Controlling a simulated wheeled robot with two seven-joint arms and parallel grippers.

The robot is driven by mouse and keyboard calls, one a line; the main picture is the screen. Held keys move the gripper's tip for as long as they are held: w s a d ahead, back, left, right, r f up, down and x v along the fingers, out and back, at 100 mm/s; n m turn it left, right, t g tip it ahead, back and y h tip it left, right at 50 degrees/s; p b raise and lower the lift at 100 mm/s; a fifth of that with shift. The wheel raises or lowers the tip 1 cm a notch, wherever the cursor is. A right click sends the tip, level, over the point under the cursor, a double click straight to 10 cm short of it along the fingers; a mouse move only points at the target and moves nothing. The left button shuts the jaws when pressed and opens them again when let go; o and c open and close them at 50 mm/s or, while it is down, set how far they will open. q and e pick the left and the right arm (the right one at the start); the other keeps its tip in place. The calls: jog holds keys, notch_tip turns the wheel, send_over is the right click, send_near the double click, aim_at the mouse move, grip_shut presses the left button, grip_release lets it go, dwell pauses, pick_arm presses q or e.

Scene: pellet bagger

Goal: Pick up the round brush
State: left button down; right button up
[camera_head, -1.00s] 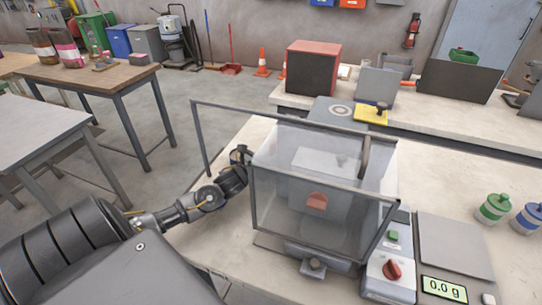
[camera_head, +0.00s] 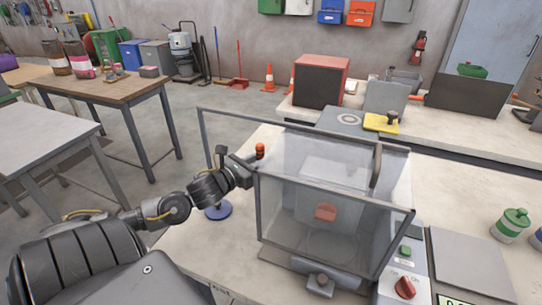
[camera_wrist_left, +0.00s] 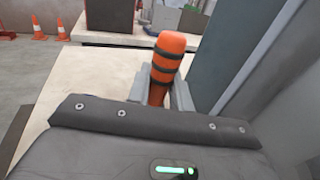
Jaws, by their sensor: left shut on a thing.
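An orange handle with dark bands, which I take to be the round brush (camera_head: 260,150), stands up beside the left side of the clear-walled machine. In the left wrist view the handle (camera_wrist_left: 168,65) is upright, slightly tilted, between the grey fingers of my left gripper (camera_wrist_left: 160,92). My left gripper (camera_head: 252,163) is shut on it in the head view. The brush's lower end is hidden behind the gripper and the machine wall, so I cannot tell whether it touches the table. My right gripper is not in view.
The clear-walled machine (camera_head: 330,240) stands close to the right of my left gripper. A blue disc (camera_head: 218,211) lies on the table below my left arm. A yellow item (camera_head: 380,123) and red-topped box (camera_head: 320,80) are behind.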

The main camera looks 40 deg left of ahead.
pick_arm(q)
jog(key=s, duration=0.9)
jog(key=shift+s+a+b, duration=0.25)
jog(key=shift+s+b, duration=0.1)
